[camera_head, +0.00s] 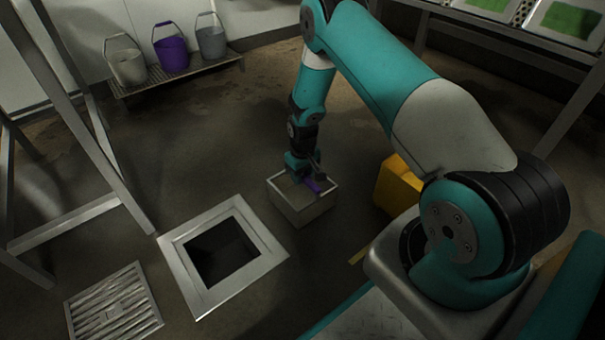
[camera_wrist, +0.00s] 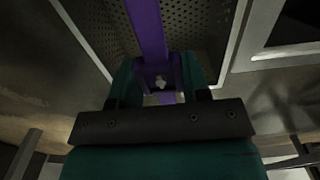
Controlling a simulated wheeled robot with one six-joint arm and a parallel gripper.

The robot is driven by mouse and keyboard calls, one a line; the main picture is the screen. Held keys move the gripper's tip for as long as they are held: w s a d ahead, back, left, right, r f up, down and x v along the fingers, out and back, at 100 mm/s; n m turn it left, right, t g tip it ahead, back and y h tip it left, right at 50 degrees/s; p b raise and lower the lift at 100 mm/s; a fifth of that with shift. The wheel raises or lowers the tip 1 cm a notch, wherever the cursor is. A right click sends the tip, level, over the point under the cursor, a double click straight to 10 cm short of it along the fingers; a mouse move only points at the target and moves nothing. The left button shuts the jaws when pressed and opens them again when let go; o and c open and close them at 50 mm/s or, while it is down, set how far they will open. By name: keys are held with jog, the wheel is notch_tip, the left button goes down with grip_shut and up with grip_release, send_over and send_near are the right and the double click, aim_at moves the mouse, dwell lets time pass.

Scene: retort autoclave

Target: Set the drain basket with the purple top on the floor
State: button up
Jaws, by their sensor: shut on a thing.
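The drain basket (camera_head: 303,212) is a pale, square, open-topped box right of the floor drain in the head view. A purple bar (camera_head: 324,189) crosses its top. The wrist view shows the basket's perforated inner wall (camera_wrist: 205,25) and the purple bar (camera_wrist: 147,28) running between my fingers. My gripper (camera_head: 307,180) is shut on the purple bar, and it also shows in the wrist view (camera_wrist: 160,75). The basket looks upright and is at or close to the floor; I cannot tell whether its bottom touches. My gripper partly hides its top.
The open square drain (camera_head: 258,268) lies left of the basket, with a slatted grate (camera_head: 115,305) beyond it. A yellow object (camera_head: 397,186) stands to the right. Buckets, one purple (camera_head: 172,54), stand on a low rack (camera_head: 185,75). A metal frame (camera_head: 95,135) rises at left.

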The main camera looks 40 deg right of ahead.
jog(key=shift+f, duration=0.4)
jog(key=o, duration=1.7)
notch_tip(320, 180, up, 11)
jog(key=p, duration=0.9)
dwell(0.4)
